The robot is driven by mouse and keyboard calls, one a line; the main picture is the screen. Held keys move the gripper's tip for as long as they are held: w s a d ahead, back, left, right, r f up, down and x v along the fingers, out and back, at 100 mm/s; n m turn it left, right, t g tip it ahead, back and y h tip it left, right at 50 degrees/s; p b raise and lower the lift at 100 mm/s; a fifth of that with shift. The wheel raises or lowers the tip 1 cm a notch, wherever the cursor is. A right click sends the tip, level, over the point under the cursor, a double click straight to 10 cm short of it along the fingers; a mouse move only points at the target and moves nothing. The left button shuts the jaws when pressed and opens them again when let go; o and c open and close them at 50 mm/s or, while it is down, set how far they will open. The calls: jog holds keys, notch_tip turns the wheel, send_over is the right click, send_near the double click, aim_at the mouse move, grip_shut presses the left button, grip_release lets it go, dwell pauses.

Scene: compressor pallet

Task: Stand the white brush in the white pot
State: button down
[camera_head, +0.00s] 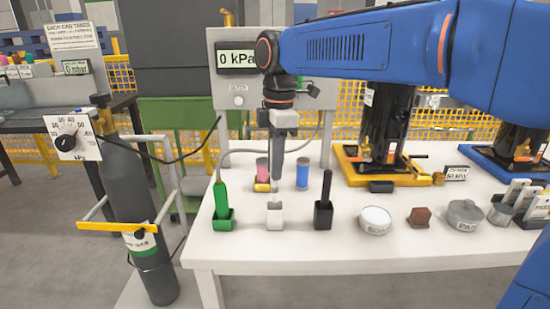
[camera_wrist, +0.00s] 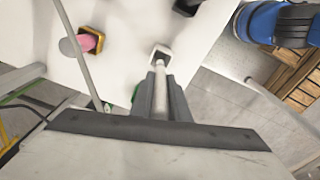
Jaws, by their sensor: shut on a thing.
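The white pot (camera_head: 275,218) stands on the white table between a green pot and a black pot. It also shows in the wrist view (camera_wrist: 161,52), just beyond my fingertips. My gripper (camera_head: 277,175) points down above the white pot and is shut on the white brush (camera_head: 275,190). In the wrist view the pale brush (camera_wrist: 160,98) lies between the two grey fingers and reaches toward the pot's opening. The brush looks upright and lined up with the pot. Its lower end meets the pot's top in the picture; I cannot tell how far inside it is.
A green brush (camera_head: 220,195) stands in its green pot at left, a black brush (camera_head: 326,188) in its black pot at right. A pink cylinder (camera_head: 262,170) and a blue cylinder (camera_head: 302,172) stand behind.

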aim_at(275, 192)
jog(key=shift+f, duration=3.6)
jog(key=shift+f, duration=0.65)
jog(key=c, duration=1.6)
grip_release()
jog(key=shift+r, duration=0.1)
jog(key=r, duration=1.1)
jog(key=d+r, duration=0.1)
jog(key=r, duration=0.5)
jog(key=shift+w+r, duration=0.1)
jog(key=shift+r, duration=0.05)
